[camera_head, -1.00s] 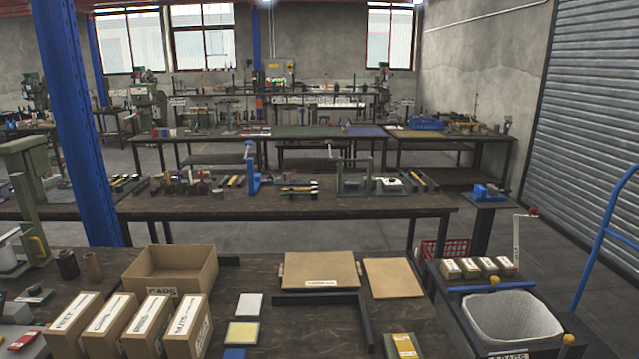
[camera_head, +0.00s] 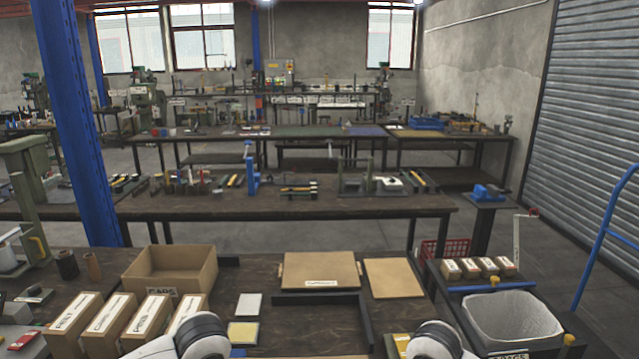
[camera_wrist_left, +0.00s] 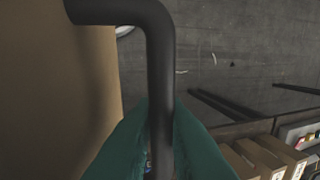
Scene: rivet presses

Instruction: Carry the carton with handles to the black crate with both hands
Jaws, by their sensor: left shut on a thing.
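The carton (camera_wrist_left: 55,95) shows in the left wrist view as a large plain tan wall at the left. Its dark bent handle (camera_wrist_left: 159,50) runs down from the top between the teal fingers of my left gripper (camera_wrist_left: 160,125). The left gripper is shut on this handle, beside the carton wall. I cannot make out a black crate in either view.
A workbench (camera_head: 265,300) holds an open tan box (camera_head: 170,270), several labelled boxes (camera_head: 75,320) and flat tan panels (camera_head: 320,270). A lined bin (camera_head: 515,315) stands at the right, with a red crate (camera_head: 432,250) behind. Grey floor (camera_wrist_left: 225,55) shows beyond the handle.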

